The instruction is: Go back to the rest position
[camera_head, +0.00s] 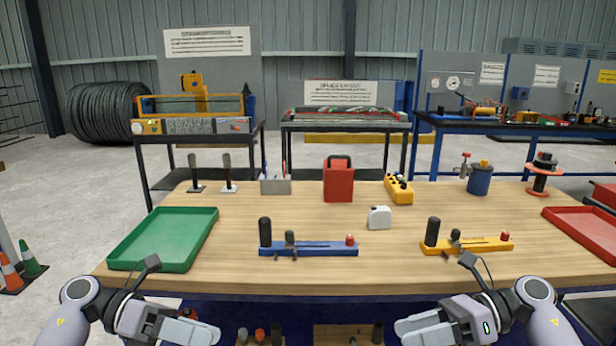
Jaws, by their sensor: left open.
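My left gripper (190,331) is at the bottom left, in front of the table's front edge and below its top. It is open, with nothing seen in it. My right gripper (424,328) is at the bottom right, also in front of the table edge. Its fingers point inward, and their gap cannot be made out. Both grippers are apart from the things on the wooden table (300,215). The lower parts of both arms are cut off by the picture's bottom edge.
On the table are a green tray (165,238), a blue-based tool (308,249), a yellow-based tool (468,245), a white box (379,217), a red container (338,184) and a red tray (584,232). Cones (29,258) stand at the left. The table's front middle is clear.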

